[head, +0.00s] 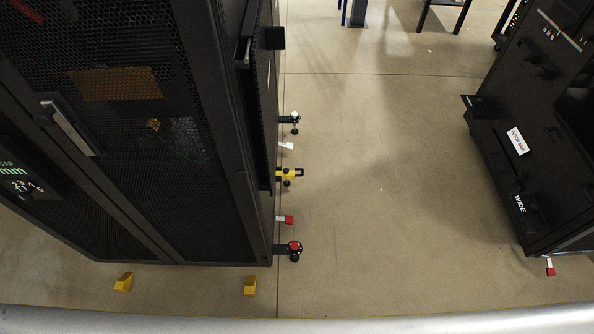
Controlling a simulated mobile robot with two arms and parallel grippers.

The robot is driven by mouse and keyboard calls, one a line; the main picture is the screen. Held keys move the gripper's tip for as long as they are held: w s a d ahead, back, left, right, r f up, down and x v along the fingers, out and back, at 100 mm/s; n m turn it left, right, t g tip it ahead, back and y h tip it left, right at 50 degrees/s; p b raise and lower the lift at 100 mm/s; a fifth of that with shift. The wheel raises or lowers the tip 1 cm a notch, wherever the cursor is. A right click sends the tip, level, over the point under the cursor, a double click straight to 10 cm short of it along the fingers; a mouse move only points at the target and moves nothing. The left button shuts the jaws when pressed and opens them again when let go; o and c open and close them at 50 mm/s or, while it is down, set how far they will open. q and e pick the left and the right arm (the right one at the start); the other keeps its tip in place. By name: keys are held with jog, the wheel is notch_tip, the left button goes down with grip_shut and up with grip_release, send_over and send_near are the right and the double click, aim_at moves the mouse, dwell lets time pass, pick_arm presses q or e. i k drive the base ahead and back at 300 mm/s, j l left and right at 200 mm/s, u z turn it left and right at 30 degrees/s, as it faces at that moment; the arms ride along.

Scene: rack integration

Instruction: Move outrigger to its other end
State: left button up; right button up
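A tall black rack (150,225) with mesh doors stands on the left. Along the foot of its right side, small parts stick out over the floor. A yellow bracket with a dark foot (289,173) sits in the middle and looks like an outrigger. A dark green arm with a white knob (291,119) is at the far end. A black arm with a red knob (292,248) is at the near end. I cannot tell for sure which one the task means. Neither of my grippers is in view.
A white-tipped lever (286,146) and a red-tipped lever (286,219) stick out between these parts. Two yellow wedges (124,282) (250,286) lie at the rack's front. A second black rack (530,150) stands right. The floor between is clear.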

aim_at(291, 176)
jog(key=u, duration=0.3)
jog(key=i+l+u, duration=0.4)
jog(key=l, duration=0.2)
jog(key=l+u, duration=0.15)
jog(key=l, duration=0.15)
jog(key=i+l+u, duration=0.2)
jog(key=l, duration=0.15)
jog(key=k+j, duration=0.05)
jog(key=k, duration=0.05)
